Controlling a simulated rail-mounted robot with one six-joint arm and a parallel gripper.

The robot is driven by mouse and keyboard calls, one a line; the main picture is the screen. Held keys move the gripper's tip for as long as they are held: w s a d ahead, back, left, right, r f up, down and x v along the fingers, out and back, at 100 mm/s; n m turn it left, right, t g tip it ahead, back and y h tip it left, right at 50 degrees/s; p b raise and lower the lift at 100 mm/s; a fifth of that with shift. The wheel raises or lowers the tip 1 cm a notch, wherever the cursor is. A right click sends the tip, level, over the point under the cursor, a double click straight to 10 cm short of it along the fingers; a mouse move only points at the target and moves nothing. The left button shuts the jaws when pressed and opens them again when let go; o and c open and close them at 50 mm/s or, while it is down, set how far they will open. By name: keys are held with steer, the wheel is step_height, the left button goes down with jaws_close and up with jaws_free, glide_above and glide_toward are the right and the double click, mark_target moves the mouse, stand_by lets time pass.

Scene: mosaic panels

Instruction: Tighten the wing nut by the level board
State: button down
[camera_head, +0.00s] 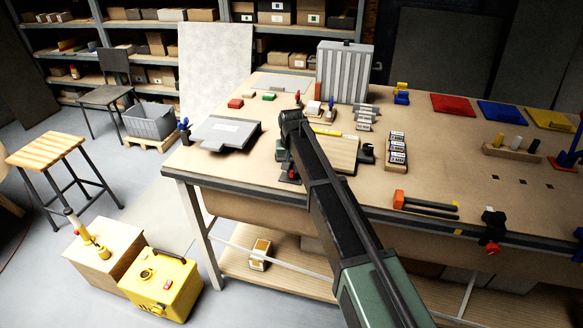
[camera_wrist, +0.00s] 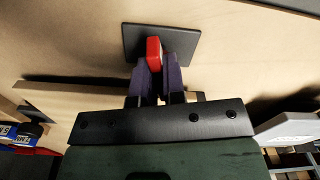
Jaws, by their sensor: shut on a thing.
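The red wing nut (camera_wrist: 153,50) stands on a small dark square plate (camera_wrist: 184,43) on the bench. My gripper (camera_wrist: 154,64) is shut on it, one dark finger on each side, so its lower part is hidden. In the head view, a bit of red (camera_head: 293,175) shows low beside my gripper, at the near side of the bench. The tan board (camera_head: 343,152) with a yellow level (camera_head: 327,132) lies just to the right of my gripper, partly behind my arm.
A grey flat case (camera_head: 225,132) lies to the left, and labelled blocks (camera_head: 396,150) stand to the right of the board. An orange-headed hammer (camera_head: 425,204) lies near the front edge. A ribbed grey box (camera_head: 342,72) stands behind.

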mark_target(292, 166)
steer(key=m, duration=0.5)
steer(key=shift+m, duration=0.3)
stand_by(0.4)
steer(key=c, duration=1.2)
jaws_free()
step_height(292, 166, up, 11)
steer(key=p, duration=1)
steer(key=shift+p, duration=0.4)
steer(key=shift+f, duration=0.1)
